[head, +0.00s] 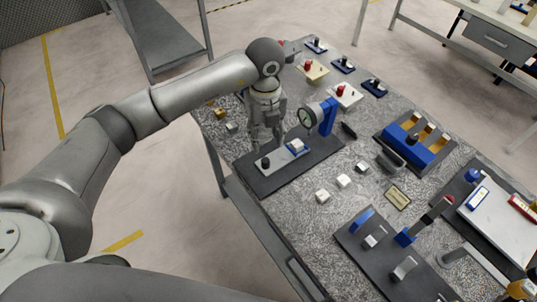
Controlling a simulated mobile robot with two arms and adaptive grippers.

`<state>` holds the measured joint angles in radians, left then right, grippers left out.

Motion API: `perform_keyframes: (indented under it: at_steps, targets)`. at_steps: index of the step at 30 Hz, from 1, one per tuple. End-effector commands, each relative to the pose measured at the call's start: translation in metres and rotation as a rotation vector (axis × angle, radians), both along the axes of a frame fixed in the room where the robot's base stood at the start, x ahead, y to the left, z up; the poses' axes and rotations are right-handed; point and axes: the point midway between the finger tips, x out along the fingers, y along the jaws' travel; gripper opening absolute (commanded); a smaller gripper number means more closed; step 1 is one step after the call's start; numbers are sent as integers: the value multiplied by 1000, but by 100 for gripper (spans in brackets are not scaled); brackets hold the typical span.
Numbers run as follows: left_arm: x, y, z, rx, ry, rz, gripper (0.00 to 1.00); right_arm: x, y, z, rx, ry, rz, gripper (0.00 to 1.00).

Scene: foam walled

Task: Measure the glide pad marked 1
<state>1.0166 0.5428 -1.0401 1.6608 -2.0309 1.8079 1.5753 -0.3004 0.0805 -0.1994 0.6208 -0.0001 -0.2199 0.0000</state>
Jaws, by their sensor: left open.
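My left gripper (267,140) points down, open, over the back-left part of a dark mat (288,178), just above or beside a pale plate (278,158). A blue stand with a round dial gauge (307,116) rises behind the plate. Small light blocks, possibly glide pads, lie on the table: (322,196), a second block (344,181), a third block (362,167) and one at the left (232,127). Their marks are too small to read. My right gripper is not in view.
A blue holder with yellow slots (416,144) stands at the right. A dark mat with levers (372,258) lies in front. A board with a white sheet (500,213) is far right. A yellowish plate (398,197) lies between. Red-knobbed blocks (345,96) stand at the back.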

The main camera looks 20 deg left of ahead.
Motion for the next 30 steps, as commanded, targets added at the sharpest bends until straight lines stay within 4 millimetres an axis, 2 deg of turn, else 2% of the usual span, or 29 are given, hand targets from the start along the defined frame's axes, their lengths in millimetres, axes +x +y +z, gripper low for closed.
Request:
perform_keyframes:
  at_steps: [5, 12, 18, 24, 30]
  targets:
    - [-1, 1, -17, 2, 6, 11, 44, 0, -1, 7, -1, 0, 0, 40]
    - [-2, 0, -62, 1, 6, 9, 44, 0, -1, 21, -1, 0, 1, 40]
    - [-1, 0, -93, 0, 4, 8, 44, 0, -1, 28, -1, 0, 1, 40]
    - [0, 0, -107, -1, 1, 7, 44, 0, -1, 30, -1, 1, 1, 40]
    - [0, 0, -108, 0, 0, 6, 44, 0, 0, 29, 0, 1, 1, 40]
